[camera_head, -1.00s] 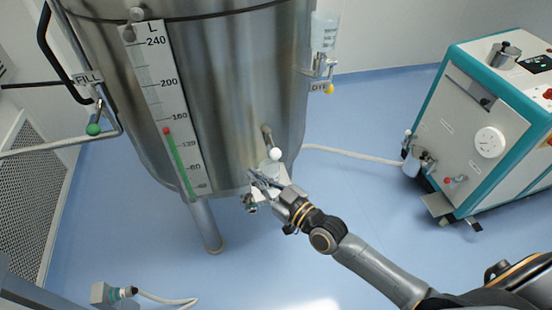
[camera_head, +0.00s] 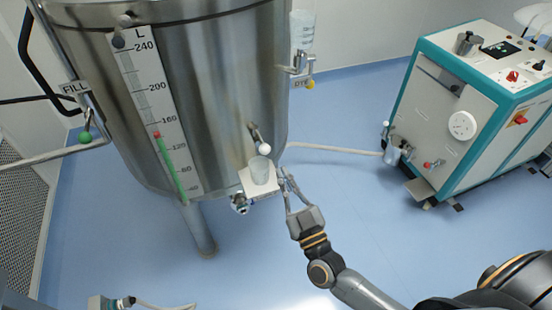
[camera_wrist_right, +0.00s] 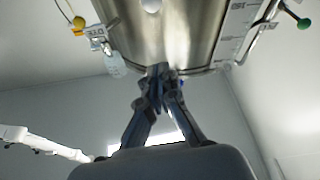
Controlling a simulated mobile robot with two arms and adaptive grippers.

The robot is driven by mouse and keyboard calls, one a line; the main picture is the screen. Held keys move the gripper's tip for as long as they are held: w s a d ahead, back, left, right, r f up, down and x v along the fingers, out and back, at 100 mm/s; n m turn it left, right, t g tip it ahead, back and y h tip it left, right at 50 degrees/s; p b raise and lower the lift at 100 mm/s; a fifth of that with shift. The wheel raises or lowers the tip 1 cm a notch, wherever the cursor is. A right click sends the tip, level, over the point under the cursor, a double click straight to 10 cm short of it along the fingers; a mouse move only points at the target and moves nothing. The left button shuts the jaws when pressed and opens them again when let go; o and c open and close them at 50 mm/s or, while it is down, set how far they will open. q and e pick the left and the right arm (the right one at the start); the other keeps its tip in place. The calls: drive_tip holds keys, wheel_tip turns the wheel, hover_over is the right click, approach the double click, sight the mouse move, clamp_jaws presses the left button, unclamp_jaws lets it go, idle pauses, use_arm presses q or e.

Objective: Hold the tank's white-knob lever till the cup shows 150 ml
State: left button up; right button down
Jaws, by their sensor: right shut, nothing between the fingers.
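The steel tank (camera_head: 220,90) fills the left and middle of the head view. Its white-knob lever (camera_head: 264,149) sticks out low on the tank's right front. My right gripper (camera_head: 284,178) is shut and empty, just right of the cup and shelf and below the knob, apart from the knob. In the wrist view its fingertips (camera_wrist_right: 158,70) meet, and the white knob (camera_wrist_right: 151,5) shows at the top edge. My left gripper is not in view.
A green-knob FILL valve (camera_head: 85,137) is at the left, and a yellow-knob valve (camera_head: 310,84) at the tank's right. A teal and white machine (camera_head: 450,110) stands at the right, joined by a pale hose (camera_head: 335,149). The blue floor between is clear.

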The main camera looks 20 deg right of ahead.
sight(260, 140)
drive_tip(key=d+p+x, duration=0.1)
drive_tip(key=p+x, duration=0.1)
drive_tip(key=x, duration=0.7)
drive_tip(key=f, duration=0.1)
drive_tip(key=f+b, duration=0.1)
drive_tip(key=f, duration=0.1)
drive_tip(key=shift+w+f, duration=0.3)
drive_tip(key=shift+w, duration=0.05)
drive_tip(key=shift+d, duration=0.15)
drive_tip(key=shift+s+f+t+b, duration=0.1)
drive_tip(key=shift+f+t+b, duration=0.6)
drive_tip(key=shift+b, duration=1.15)
